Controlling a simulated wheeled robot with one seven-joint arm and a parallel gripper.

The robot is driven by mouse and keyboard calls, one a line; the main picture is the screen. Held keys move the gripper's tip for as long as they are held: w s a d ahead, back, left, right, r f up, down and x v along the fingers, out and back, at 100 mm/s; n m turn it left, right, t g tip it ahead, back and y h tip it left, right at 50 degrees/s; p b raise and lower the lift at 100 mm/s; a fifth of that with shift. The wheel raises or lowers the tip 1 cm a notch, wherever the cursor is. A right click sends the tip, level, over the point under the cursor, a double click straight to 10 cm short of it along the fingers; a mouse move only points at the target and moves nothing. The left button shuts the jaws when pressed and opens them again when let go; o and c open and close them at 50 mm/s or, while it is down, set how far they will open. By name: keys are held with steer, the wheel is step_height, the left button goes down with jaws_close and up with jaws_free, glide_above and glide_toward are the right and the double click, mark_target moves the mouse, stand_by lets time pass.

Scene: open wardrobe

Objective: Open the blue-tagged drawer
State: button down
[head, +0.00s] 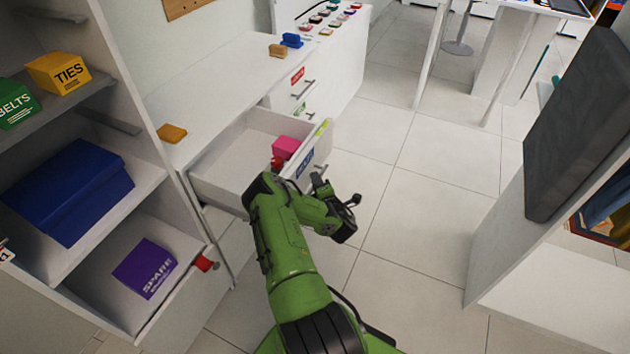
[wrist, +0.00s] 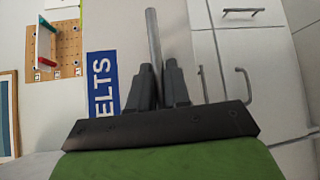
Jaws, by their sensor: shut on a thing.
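The blue-tagged drawer (head: 236,158) is pulled well out of the white cabinet, with its inside showing. Its blue tag (head: 304,165) is on the front panel; in the wrist view the tag (wrist: 101,82) shows the letters "ELTS". My gripper (head: 318,182) is at the outer face of this drawer front. In the wrist view my gripper (wrist: 158,68) has its two dark fingers shut on the grey bar handle (wrist: 152,34), beside the tag. The part of the handle between the fingers is hidden.
A pink box (head: 286,147) and a red item lie in the drawer. A red-tagged drawer (head: 297,82) is shut behind it. An open shelf unit with a blue box (head: 68,190) and a purple box (head: 145,267) stands left. Tiled floor (head: 415,215) to the right is clear.

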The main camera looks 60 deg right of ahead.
steer(key=c, duration=1.2)
jaws_free()
steer(key=p+v, duration=1.5)
steer(key=p, duration=0.3)
steer(key=shift+s+a+r, duration=0.1)
steer(key=shift+s+a, duration=0.15)
steer(key=shift+a, duration=0.05)
